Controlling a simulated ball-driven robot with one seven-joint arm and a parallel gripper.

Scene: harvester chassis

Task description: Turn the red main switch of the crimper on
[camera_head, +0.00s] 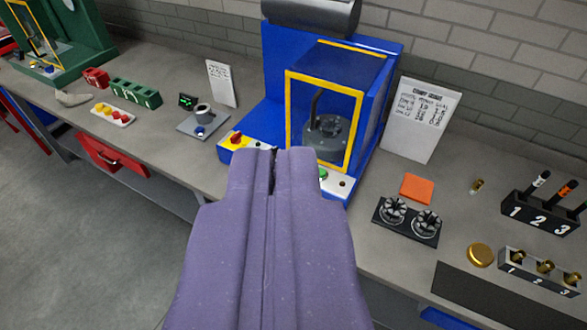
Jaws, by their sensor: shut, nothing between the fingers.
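The crimper is a blue machine (276,90) with a yellow-framed guard (290,125), standing against the brick wall at the picture's centre. Its front ledge carries a red switch (236,138) on a yellow plate at the left end. A green button (323,174) and a small black knob (342,183) are on the white part at the right. My purple gripper (273,156) is shut and empty. Its tips appear in front of the middle of the ledge, to the right of the red switch, and hide that part. I cannot tell whether the tips touch it.
Left on the grey bench are a small gauge (201,121), a white tray (112,114), a green block (135,93) and a green machine (75,40). Right are a propped sheet (421,118), a black die plate (407,218) and numbered racks (541,212). Open floor lies at lower left.

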